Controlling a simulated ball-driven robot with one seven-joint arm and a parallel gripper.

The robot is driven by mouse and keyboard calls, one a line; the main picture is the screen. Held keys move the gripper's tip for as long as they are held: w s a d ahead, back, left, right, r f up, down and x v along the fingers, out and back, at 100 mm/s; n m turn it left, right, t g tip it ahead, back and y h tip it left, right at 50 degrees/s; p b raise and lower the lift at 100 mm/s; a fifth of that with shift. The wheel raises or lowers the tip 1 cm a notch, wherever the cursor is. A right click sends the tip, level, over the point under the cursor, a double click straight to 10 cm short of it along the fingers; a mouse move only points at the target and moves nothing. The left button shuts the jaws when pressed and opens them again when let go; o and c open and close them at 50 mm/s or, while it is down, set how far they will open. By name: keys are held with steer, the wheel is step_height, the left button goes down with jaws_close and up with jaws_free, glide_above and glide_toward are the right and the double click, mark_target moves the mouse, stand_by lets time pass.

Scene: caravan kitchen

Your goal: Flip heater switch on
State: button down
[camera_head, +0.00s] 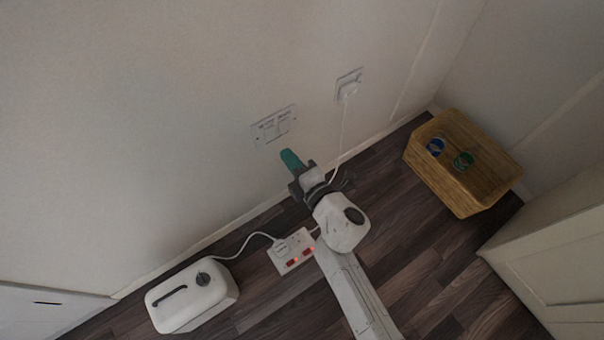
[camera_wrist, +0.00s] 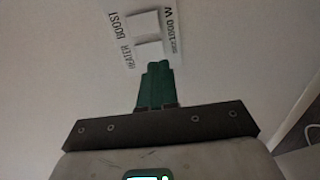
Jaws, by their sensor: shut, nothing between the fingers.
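The switch plate (camera_head: 273,126) is on the wall in the head view, a pale panel with two white switches and small print. In the wrist view the plate (camera_wrist: 118,12) shows two white rockers, with "HEATER BOOST" along one side and "1000 W" along the other. The lower rocker (camera_wrist: 150,50) is just beyond my fingertips. I cannot tell which way either rocker is set. My gripper (camera_head: 289,157) has green fingers, shut and empty, pointing at the wall just below the plate. In the wrist view the fingertips (camera_wrist: 157,66) overlap the plate's lower part; contact is unclear.
A wall socket (camera_head: 349,79) with a plug and hanging cord is right of the plate. A power strip (camera_head: 302,236) with red lights and a white canister-like box (camera_head: 195,299) are on the floor.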

mark_target(272, 138)
steer(key=shift+b+x, duration=0.8)
steer(key=shift+x, duration=1.85)
steer(key=shift+w+a, duration=0.1)
